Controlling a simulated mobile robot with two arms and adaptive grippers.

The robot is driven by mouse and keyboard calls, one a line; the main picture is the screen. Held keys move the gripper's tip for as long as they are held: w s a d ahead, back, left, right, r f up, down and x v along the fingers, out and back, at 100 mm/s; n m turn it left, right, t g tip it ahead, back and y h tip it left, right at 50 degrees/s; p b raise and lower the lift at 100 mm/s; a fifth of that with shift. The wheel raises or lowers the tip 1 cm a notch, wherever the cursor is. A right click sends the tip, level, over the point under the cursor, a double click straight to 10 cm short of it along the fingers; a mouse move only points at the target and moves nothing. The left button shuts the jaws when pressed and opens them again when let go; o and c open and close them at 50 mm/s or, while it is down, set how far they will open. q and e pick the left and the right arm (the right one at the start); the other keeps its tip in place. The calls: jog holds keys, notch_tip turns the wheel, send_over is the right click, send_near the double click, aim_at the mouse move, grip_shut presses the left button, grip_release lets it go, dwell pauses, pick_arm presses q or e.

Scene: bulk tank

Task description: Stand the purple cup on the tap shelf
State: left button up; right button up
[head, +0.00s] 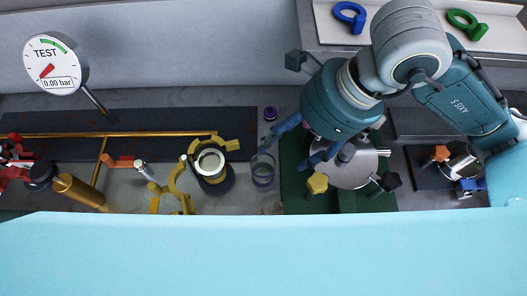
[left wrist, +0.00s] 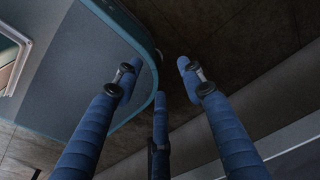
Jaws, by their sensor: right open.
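I cannot pick out the tap shelf for sure; the right arm hides part of the area by the steel vessel (head: 352,170). My left gripper (left wrist: 160,82) is open and empty over dark floor in the left wrist view.
A small purple piece (head: 270,114) lies behind the cup. A yellow-handled fitting (head: 211,163) and brass pipework stand left. A gauge (head: 55,64) reads 0.00 bar. Blue and green rings lie at the back.

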jog(key=f, duration=0.1)
jog(key=p, duration=0.3)
send_over(269, 163)
jog(key=s, duration=0.2)
jog(key=f, duration=0.7)
jog(key=shift+s+f, duration=0.15)
jog(key=shift+s, duration=0.05)
jog(key=shift+f, duration=0.25)
jog(key=shift+w+f, duration=0.1)
jog(key=shift+a, duration=0.1)
jog(key=shift+c, duration=0.5)
pick_arm(q)
jog(key=shift+g, duration=0.3)
jog(key=s, duration=0.1)
jog(key=s+r, duration=0.2)
jog(key=s, duration=0.1)
jog(key=shift+d+r, duration=0.1)
jog(key=shift+r, duration=0.15)
pick_arm(e)
jog(key=c, duration=0.9)
pick_arm(q)
jog(key=shift+w, duration=0.1)
pick_arm(e)
jog(key=shift+c, duration=0.2)
